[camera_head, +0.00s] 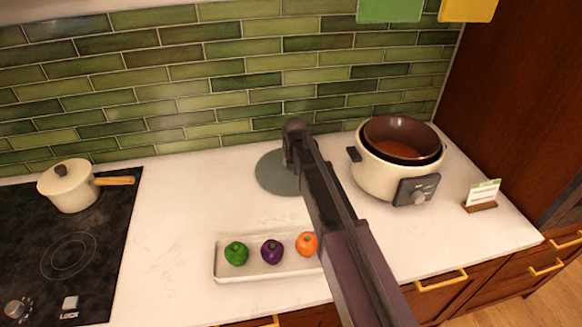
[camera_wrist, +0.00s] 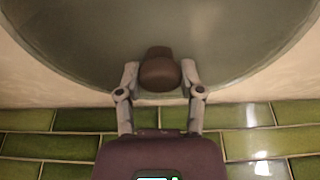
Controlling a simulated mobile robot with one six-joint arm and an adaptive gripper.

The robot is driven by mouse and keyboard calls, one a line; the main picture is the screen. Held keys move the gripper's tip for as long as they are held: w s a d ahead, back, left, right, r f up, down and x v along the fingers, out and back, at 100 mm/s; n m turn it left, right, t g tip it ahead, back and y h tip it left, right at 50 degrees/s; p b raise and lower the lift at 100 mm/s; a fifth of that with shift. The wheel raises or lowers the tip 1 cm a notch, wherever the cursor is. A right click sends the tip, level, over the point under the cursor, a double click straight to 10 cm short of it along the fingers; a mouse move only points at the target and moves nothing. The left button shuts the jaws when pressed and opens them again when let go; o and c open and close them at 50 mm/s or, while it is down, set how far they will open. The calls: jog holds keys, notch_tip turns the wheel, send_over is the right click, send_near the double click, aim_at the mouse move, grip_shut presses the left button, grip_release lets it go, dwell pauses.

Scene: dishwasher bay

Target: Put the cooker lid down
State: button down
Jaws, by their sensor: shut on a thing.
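The cooker lid (camera_head: 271,175) is a round grey-green disc, level or nearly so, partly hidden behind my arm in the head view. My gripper (camera_wrist: 158,76) is shut on this knob, one finger on each side. In the head view my arm hides the fingers. I cannot tell whether the lid touches the counter. The cream cooker (camera_head: 385,180) stands open to the right of the lid, its brown inner pot (camera_head: 405,140) showing.
A white tray (camera_head: 222,273) with green, purple and orange vegetables lies near the counter's front edge. A black hob (camera_head: 100,235) with a cream saucepan (camera_head: 68,188) is at left. A small sign (camera_head: 482,194) stands right of the cooker. The counter (camera_head: 185,205) left of the lid is clear.

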jog(key=shift+f, duration=0.2)
dwell(0.3)
jog(key=shift+c, duration=1.1)
grip_release()
jog(key=shift+r, duration=0.15)
jog(key=a+p+v, duration=0.1)
jog(key=p+v, duration=1)
jog(key=v, duration=0.1)
jog(key=shift+d+p, duration=0.3)
jog(key=shift+d, duration=0.15)
jog(key=shift+s, duration=0.1)
jog(key=s+d+m+g+h, duration=0.1)
jog(key=s+d+m+g, duration=0.2)
jog(key=s+d, duration=1.9)
jog(key=shift+s+f, duration=0.25)
jog(key=shift+f, duration=0.15)
